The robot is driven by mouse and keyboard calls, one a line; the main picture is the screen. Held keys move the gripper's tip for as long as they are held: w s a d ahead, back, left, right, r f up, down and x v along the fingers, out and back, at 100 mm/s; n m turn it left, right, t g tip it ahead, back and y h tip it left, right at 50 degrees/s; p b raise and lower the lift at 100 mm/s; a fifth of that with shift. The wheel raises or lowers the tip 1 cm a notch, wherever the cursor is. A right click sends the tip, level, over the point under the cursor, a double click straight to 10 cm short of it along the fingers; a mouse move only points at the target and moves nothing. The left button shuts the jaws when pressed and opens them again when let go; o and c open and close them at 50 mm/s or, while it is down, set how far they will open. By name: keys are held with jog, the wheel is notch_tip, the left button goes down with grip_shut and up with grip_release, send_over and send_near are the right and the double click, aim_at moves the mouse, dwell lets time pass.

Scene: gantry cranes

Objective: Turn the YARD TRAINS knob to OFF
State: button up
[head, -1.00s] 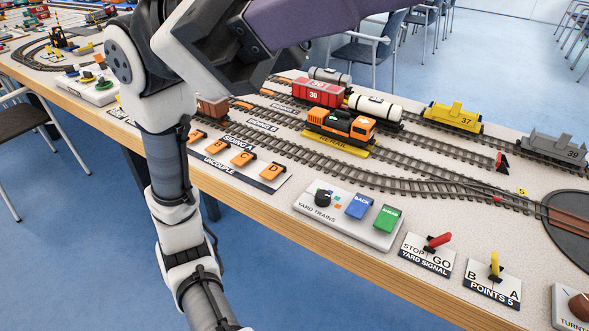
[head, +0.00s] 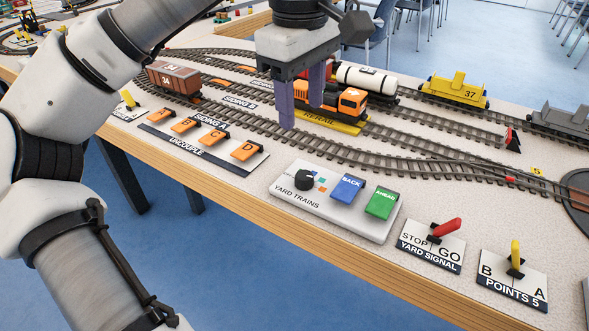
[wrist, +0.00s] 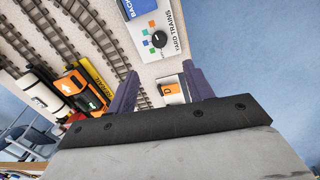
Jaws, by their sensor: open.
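The YARD TRAINS knob (head: 305,180) is a round black dial on a white control panel (head: 285,200) at the table's front edge. Small coloured squares sit beside the dial. The panel also has a blue BACK button (head: 346,189) and a green AHEAD button (head: 382,203). My gripper (head: 302,112) is open and empty, its purple fingers pointing down above the tracks, behind the knob and apart from it. In the wrist view the knob (wrist: 159,39) shows beyond the fingertips (wrist: 160,78). I cannot read which mark the knob points to.
An orange locomotive (head: 345,103) stands on the yellow RERAIL piece close to my gripper. Orange uncouple buttons (head: 213,136) lie left of the panel. The YARD SIGNAL lever (head: 447,228) and POINTS 5 lever (head: 515,254) stand to its right.

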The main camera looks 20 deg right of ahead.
aim_at(304, 175)
jog(key=f+b, duration=0.1)
jog(key=f, duration=0.8)
jog(key=f+b, duration=0.1)
jog(key=f, duration=0.3)
jog(key=shift+w+d+f+b, duration=0.1)
jog(key=shift+d+f+b, duration=0.05)
jog(key=shift+d+b, duration=0.2)
jog(key=c, duration=1)
jog(key=shift+o, duration=0.2)
